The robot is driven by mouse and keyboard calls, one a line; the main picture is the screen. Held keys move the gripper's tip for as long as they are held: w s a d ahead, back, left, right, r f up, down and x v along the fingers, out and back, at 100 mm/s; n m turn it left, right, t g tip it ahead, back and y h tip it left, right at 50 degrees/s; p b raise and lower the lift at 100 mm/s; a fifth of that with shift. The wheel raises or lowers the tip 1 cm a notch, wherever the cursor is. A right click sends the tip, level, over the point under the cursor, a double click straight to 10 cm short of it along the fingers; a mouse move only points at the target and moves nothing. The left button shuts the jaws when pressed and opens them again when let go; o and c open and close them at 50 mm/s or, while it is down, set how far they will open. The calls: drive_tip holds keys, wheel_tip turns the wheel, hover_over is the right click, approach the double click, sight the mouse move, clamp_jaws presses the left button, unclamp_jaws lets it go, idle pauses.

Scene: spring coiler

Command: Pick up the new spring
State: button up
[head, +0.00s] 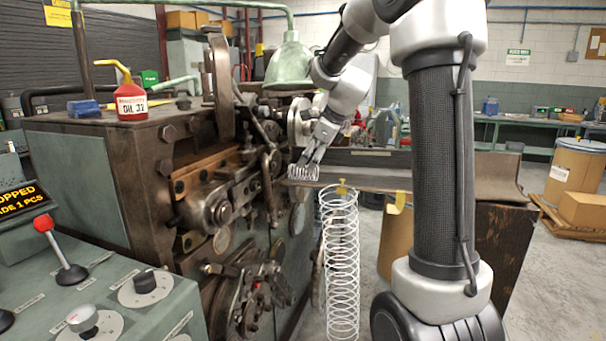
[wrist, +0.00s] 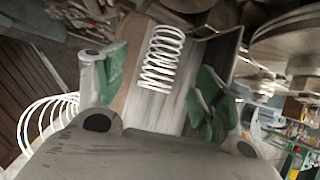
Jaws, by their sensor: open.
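The new spring (head: 303,172) is a small white coil lying on the metal chute at the machine's outlet. In the wrist view the spring (wrist: 162,58) lies on the worn metal surface, ahead of and between the finger pads. My gripper (head: 313,160) is just above and beside the spring in the head view; I cannot tell there whether it touches. In the wrist view my gripper (wrist: 156,88) is open, its green-padded fingers apart and nothing held between them.
A tall white coil (head: 340,260) hangs below the chute edge. The coiler machine (head: 100,180) stands close on the left with levers and cams. The chute (head: 370,180) extends right. A red oil can (head: 130,102) stands on the machine. A control panel (head: 120,300) is at front left.

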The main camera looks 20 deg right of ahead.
sight(303, 172)
drive_tip(key=x, duration=0.4)
drive_tip(key=shift+w+a+f, duration=0.1)
drive_tip(key=shift+w+f, duration=0.1)
drive_tip(key=shift+w, duration=0.15)
drive_tip(key=c, duration=1.1)
drive_tip(key=shift+r, duration=0.2)
